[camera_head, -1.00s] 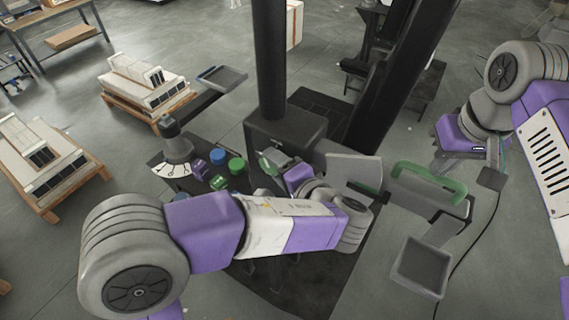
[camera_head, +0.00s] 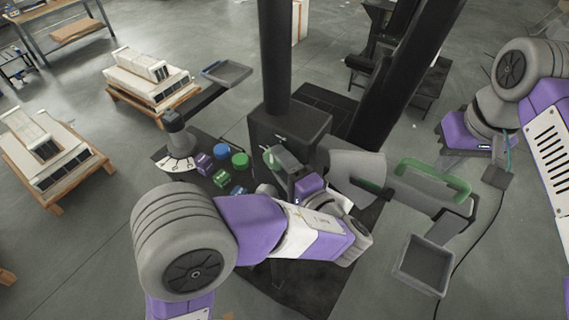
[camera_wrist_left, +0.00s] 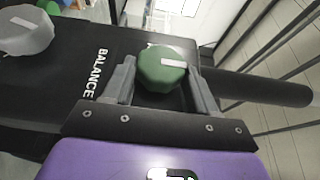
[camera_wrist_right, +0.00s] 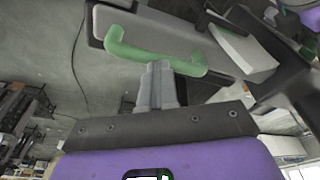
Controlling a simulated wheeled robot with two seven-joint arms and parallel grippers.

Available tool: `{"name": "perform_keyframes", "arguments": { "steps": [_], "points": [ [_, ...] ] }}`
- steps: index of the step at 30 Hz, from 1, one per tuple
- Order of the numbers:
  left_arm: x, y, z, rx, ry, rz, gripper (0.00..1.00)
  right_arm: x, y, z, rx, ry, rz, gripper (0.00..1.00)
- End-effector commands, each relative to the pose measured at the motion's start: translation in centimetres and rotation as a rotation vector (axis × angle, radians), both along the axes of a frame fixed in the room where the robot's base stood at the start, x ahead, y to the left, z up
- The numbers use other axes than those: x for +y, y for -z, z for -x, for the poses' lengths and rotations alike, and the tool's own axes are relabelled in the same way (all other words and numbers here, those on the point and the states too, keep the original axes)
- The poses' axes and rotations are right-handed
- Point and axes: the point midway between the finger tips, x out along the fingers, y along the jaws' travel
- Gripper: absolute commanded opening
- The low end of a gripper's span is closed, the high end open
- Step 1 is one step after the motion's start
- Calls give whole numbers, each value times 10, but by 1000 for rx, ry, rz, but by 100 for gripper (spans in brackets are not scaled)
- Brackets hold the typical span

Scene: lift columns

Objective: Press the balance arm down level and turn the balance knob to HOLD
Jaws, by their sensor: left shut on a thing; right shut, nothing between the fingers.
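The green balance knob (camera_wrist_left: 163,68), with a white mark on top, sits between the fingers of my left gripper (camera_wrist_left: 162,85), beside the BALANCE lettering. My left gripper is shut on this knob. The balance arm (camera_head: 437,192) is a grey beam at the right with a green handle (camera_head: 432,176). In the right wrist view my right gripper (camera_wrist_right: 159,72) is shut and empty, its tips overlapping the green handle (camera_wrist_right: 150,57). I cannot tell whether they touch, or whether the arm is level.
A grey tray (camera_head: 424,265) hangs below the balance arm; another tray (camera_head: 228,73) is at the far left. A black column (camera_head: 274,60) rises behind. Loaded pallets (camera_head: 150,85) stand left.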

Motion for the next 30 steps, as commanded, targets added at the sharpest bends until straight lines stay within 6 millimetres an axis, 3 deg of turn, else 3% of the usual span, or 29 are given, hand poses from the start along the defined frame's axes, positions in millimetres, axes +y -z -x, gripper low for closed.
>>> {"name": "perform_keyframes", "arguments": {
  "steps": [3, 4, 9, 20, 30],
  "points": [
    [1, 0, 0, -1, -4, -1, 27, 0, 1, 0, 4, 1, 0, 0],
    [1, 0, 0, -1, -4, -1, 60, 0, 1, 0, 4, 1, 0, 0],
    [1, 0, 0, -1, -3, 1, 82, 0, 1, 0, 3, 1, 0, 0],
    [-5, 0, 6, 0, 2, 1, 82, 0, 1, 0, 3, 0, -1, 0],
    [-44, 1, 59, -3, 4, 0, 82, 0, 1, 0, 3, 0, -1, 0]
  ]
}}
